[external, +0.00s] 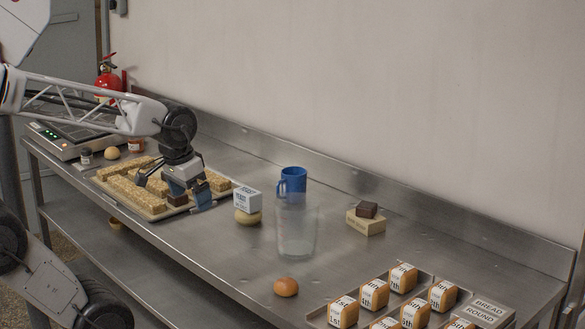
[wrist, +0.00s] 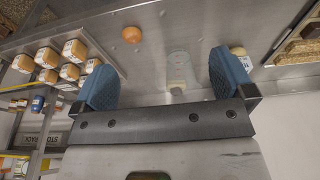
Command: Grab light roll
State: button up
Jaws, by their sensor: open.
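A light roll (external: 247,217) sits mid-table in the external view, with a small white yeast box (external: 248,200) resting on top of it. It seems to be the pale shape (wrist: 238,50) by the right finger in the wrist view. A second pale roll (external: 112,153) lies at the far left, near the scale. A darker, orange-brown roll (external: 286,287) lies near the front edge; it also shows in the wrist view (wrist: 132,34). My gripper (external: 178,186) is open and empty, with blue finger pads, over the right part of the bar tray, left of the boxed roll.
A tray of oat bars (external: 150,206) lies below my gripper. A clear glass (external: 297,232) and a blue mug (external: 292,180) stand right of the boxed roll. A dark block on a box (external: 365,222) and a tray of labelled loaves (external: 315,318) are farther right. A wall runs behind.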

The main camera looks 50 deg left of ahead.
jog(key=shift+c, duration=0.5)
jog(key=w+d+f+t, duration=0.3)
jog(key=w+d+f, duration=0.1)
jog(key=f, duration=0.2)
jog(key=w+d+f+t+h, duration=0.1)
jog(key=w+d+f+t, duration=0.2)
jog(key=f, duration=0.3)
jog(key=w+d+f+t, duration=0.3)
jog(key=w+d+f, duration=0.2)
jog(key=f, duration=0.2)
jog(key=shift+d+h, duration=0.15)
jog(key=shift+h, duration=0.15)
jog(key=f+t, duration=0.1)
jog(key=s+f+t, duration=0.1)
jog(key=f, duration=0.1)
jog(key=s+f+t+y, duration=0.1)
jog(key=shift+s+f+t, duration=0.15)
jog(key=shift+f+t, duration=0.05)
jog(key=shift+t, duration=0.1)
jog(key=shift+s+a+f+t+y, duration=0.25)
jog(key=shift+s+f+t+y, duration=0.2)
jog(key=shift+s+t, duration=0.15)
jog(key=shift+w, duration=0.1)
